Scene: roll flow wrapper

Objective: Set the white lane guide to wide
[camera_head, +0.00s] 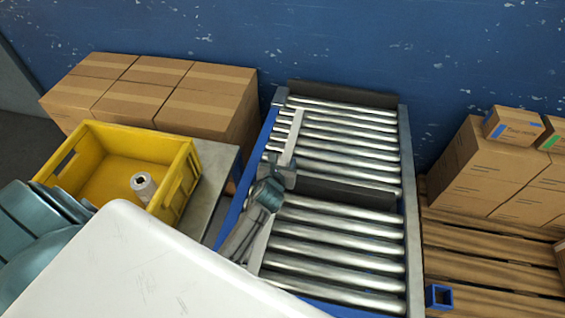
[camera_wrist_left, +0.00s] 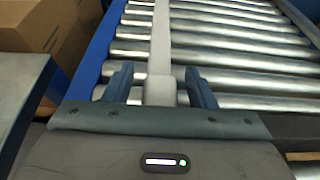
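The white lane guide (camera_head: 293,137) is a pale straight bar lying lengthwise over the rollers, near the left side of the roller conveyor (camera_head: 410,220). My left gripper (camera_head: 276,182) is over the guide's middle and hides part of it. In the left wrist view, the guide (camera_wrist_left: 161,45) runs away from me and ends near me in a pale block (camera_wrist_left: 160,90). The block is between the two fingers of my left gripper (camera_wrist_left: 158,88), with a gap on each side. The gripper is open. My right gripper is not in view.
A yellow crate (camera_head: 184,181) with a pale cylinder (camera_head: 143,187) stands left of the conveyor. Cardboard boxes (camera_head: 205,103) are behind it. More boxes (camera_head: 490,165) stand on a wooden pallet (camera_head: 480,255) at right. A dark bar (camera_head: 350,192) crosses the rollers. The right-hand rollers are clear.

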